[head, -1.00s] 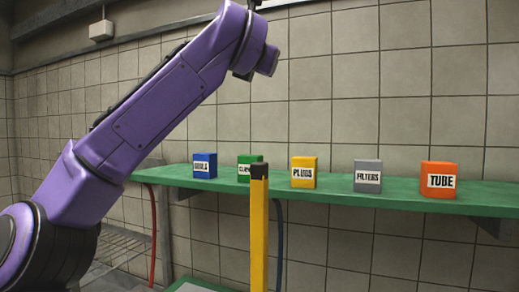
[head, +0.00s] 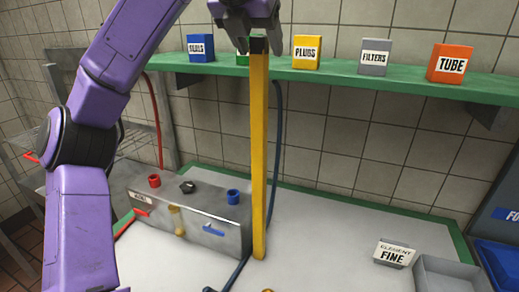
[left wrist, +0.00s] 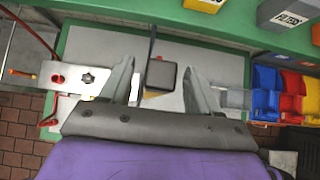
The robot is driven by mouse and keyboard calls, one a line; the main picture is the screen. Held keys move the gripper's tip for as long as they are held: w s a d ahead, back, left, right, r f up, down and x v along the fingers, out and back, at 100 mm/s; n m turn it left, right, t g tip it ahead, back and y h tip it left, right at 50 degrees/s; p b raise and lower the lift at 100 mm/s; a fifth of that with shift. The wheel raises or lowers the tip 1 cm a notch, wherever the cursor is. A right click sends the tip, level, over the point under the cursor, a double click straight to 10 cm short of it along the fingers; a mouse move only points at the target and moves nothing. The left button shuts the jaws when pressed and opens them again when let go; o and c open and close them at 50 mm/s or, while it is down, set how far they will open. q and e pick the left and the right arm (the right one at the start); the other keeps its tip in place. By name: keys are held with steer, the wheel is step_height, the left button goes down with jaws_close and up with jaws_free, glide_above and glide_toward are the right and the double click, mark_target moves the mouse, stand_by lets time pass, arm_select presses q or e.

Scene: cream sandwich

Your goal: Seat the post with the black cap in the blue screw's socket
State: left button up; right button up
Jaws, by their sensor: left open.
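A tall yellow post (head: 259,150) with a black cap (head: 259,45) stands upright by the right end of a grey metal box. A blue screw (head: 233,197) is on the box top, left of the post; its socket is too small to make out. My left gripper (head: 257,36) is open at the post's top, its fingers on either side of the cap. In the left wrist view the cap (left wrist: 161,75) lies between the two spread fingers, with gaps on both sides. My right gripper is not in view.
The grey box (head: 180,225) also carries a red knob (head: 154,181) and a black knob (head: 188,187). A green shelf (head: 340,78) with labelled blocks runs behind the post. The pale bench (head: 320,230) is mostly clear.

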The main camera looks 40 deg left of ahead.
arm_select(q)
steer(key=shift+x, duration=1.5)
steer(key=shift+r, duration=0.15)
jaws_close()
steer(key=shift+r, duration=0.1)
